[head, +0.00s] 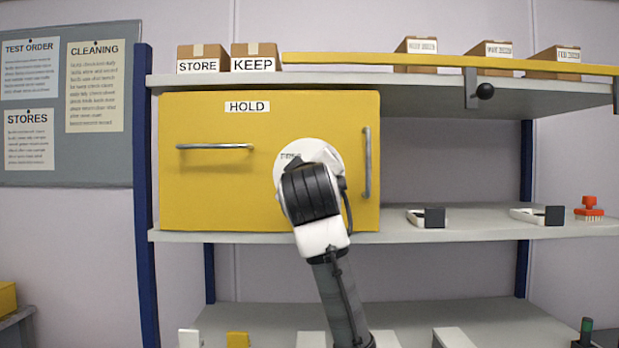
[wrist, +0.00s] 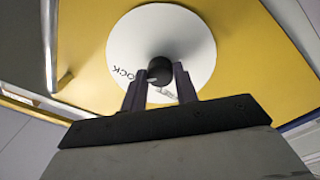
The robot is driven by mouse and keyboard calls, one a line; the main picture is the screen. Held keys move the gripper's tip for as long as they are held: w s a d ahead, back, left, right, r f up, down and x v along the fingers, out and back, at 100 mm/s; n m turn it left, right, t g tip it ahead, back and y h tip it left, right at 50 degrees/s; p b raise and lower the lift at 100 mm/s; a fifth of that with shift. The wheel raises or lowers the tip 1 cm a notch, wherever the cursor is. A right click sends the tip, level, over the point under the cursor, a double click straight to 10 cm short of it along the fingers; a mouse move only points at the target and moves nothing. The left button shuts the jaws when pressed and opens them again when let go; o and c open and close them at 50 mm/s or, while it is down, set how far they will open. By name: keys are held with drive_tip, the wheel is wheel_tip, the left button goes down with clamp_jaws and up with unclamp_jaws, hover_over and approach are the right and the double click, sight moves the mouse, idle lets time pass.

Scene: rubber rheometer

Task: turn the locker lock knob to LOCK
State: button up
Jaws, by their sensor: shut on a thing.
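The yellow locker (head: 215,190) with a HOLD label stands on the middle shelf, its front closed. A round white dial plate (head: 325,155) is on its front, mostly hidden behind my arm in the head view. In the wrist view the dial plate (wrist: 190,40) carries the letters "OCK" at its left and a black knob (wrist: 160,68) at its centre. My gripper (wrist: 160,78) is shut on the knob, one finger on each side. Other lettering on the plate is partly covered, so I cannot tell the knob's setting.
A horizontal bar handle (head: 214,147) and a vertical bar handle (head: 367,162) stick out from the locker front on either side of the dial. A yellow bar (head: 400,62) runs along the top shelf, with a black knob (head: 485,91) below it.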

drive_tip(key=o, duration=1)
drive_tip(key=shift+c, duration=0.2)
drive_tip(key=s+b, duration=0.4)
drive_tip(key=s, duration=0.9)
drive_tip(key=shift+s+f+b, duration=0.35)
drive_tip(key=shift+s+f, duration=0.05)
